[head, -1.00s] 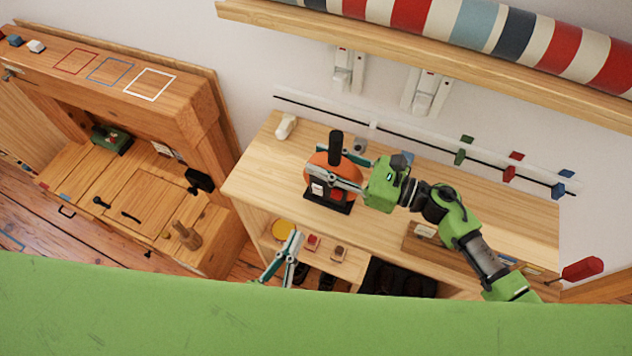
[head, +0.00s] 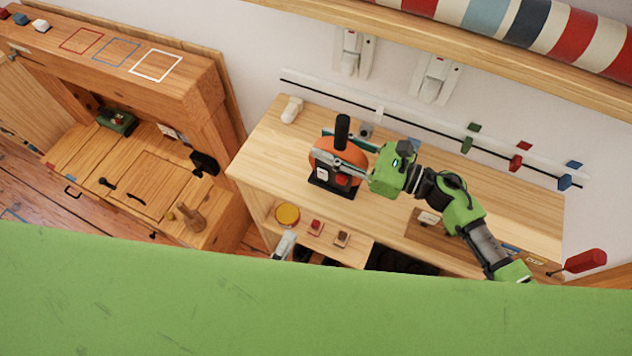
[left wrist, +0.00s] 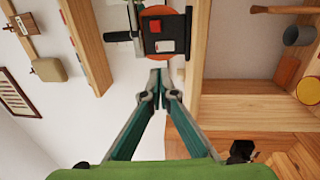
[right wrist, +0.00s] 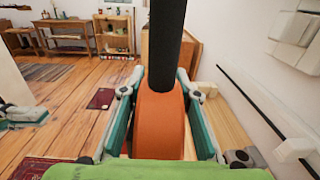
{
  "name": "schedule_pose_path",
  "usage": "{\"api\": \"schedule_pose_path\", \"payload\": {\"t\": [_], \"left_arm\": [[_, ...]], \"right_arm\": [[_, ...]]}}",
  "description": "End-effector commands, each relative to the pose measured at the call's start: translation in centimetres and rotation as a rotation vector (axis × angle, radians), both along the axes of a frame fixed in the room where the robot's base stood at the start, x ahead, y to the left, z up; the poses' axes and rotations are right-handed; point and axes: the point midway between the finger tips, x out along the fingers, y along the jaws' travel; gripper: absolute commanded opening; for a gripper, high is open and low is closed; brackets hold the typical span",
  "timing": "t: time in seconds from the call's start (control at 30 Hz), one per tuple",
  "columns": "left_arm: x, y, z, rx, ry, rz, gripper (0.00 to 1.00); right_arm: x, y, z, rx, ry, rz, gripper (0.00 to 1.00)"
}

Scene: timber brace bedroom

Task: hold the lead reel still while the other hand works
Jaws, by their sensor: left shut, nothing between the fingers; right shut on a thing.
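The lead reel (head: 322,154) is an orange disc with a black upright handle and a dark base, standing on the wooden bench top. My right gripper (head: 330,147) is shut on the orange disc, with one finger on each side; the right wrist view shows the disc (right wrist: 160,125) between the fingers. My left gripper (head: 284,244) is low at the bench front, mostly hidden behind my green body. In the left wrist view its fingers (left wrist: 160,80) are together and empty, apart from the reel base (left wrist: 165,36), which shows a red block and white label.
The bench top (head: 260,140) holds a white object (head: 291,110) at its left end. A lower shelf carries a yellow disc (head: 287,214) and small red and brown blocks. A rail with coloured clips (head: 470,138) runs behind. A wooden cabinet (head: 150,170) stands left.

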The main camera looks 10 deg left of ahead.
Motion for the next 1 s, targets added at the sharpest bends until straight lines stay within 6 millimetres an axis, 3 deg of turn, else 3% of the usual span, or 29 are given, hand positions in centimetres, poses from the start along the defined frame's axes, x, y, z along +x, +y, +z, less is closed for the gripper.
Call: {"api": "schedule_pose_path", "payload": {"t": [0.23,0.37,0.8,1.0], "left_arm": [[0.2,-0.1,0.0,0.002,-0.002,0.000,0.00],[1.3,-0.4,0.3,0.002,-0.005,0.001,0.00],[9.7,-3.3,1.4,0.002,-0.005,0.001,0.00],[12.3,-4.2,1.7,0.003,-0.003,0.000,0.00]], "right_arm": [[0.0,0.0,0.0,-0.001,0.000,0.000,0.00],[0.0,0.0,0.0,-0.001,0.000,0.000,0.00],[0.0,0.0,0.0,-0.001,0.000,0.000,0.00],[0.0,0.0,0.0,-0.001,0.000,0.000,0.00]]}}
